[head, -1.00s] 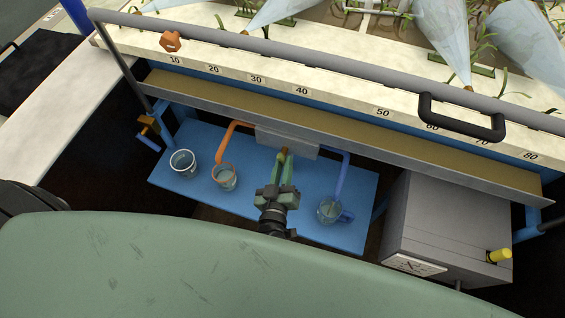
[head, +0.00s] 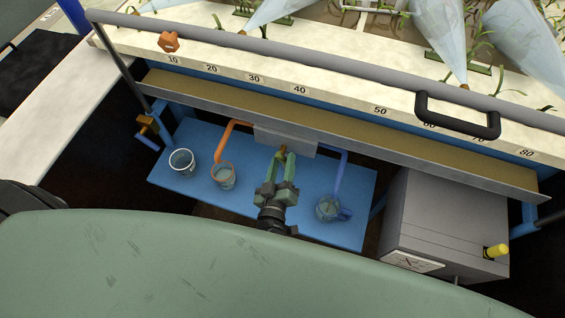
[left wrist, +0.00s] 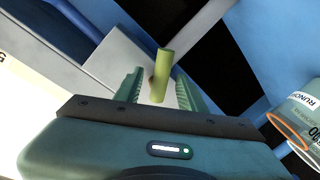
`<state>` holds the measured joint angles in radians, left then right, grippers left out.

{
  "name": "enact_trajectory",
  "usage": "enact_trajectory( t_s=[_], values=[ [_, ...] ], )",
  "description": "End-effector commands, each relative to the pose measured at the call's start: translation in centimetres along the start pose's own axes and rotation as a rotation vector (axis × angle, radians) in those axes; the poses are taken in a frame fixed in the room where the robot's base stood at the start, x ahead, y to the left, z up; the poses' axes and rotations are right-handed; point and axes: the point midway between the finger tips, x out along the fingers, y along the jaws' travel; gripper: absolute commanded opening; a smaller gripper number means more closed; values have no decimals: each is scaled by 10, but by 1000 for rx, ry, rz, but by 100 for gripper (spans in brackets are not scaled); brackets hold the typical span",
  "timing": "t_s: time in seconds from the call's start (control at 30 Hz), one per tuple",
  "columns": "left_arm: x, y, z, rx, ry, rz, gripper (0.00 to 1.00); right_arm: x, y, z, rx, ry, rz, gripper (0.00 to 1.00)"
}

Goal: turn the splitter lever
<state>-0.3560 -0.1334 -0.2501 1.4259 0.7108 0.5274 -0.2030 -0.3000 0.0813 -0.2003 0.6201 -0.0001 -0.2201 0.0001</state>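The splitter box (head: 272,136) is grey and sits under the flume's front rail, with an orange pipe (head: 228,132) on its left and a blue pipe (head: 341,172) on its right. Its short olive-yellow lever (head: 282,149) points out toward me. My left gripper (head: 282,158) is at the lever with its green fingers apart. In the left wrist view the lever (left wrist: 163,63) stands between the two ridged fingers (left wrist: 158,77), with gaps showing on both sides. The box (left wrist: 118,50) shows behind. My right gripper is not in view.
A grey cabinet (head: 445,215) with a yellow knob (head: 497,251) stands at right. The metal ledge (head: 360,138) overhangs the box.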

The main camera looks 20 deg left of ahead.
Motion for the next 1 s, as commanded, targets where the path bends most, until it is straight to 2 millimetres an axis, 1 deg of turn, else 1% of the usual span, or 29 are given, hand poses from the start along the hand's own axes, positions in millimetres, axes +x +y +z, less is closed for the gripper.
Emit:
enact_trajectory(
  t_s=[0.17, 0.27, 0.37, 0.6, 0.7, 0.8, 1.0],
  values=[
    [0, 0, 1, 1, -2, 0, 40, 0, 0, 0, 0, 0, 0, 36],
    [-6, -1, 1, 1, -2, 0, 40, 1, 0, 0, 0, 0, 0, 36],
    [-19, -1, 2, 2, -4, -1, 40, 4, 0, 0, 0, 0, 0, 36],
    [-60, -2, 2, 1, -2, -1, 40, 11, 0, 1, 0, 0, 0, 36],
    [-71, -1, 2, 1, -2, -1, 40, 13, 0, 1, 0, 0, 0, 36],
    [-77, 0, 1, 0, -1, 0, 40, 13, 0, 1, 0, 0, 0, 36],
    [-78, 0, 0, 1, 0, 1, 40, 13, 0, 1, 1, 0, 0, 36]
  ],
)
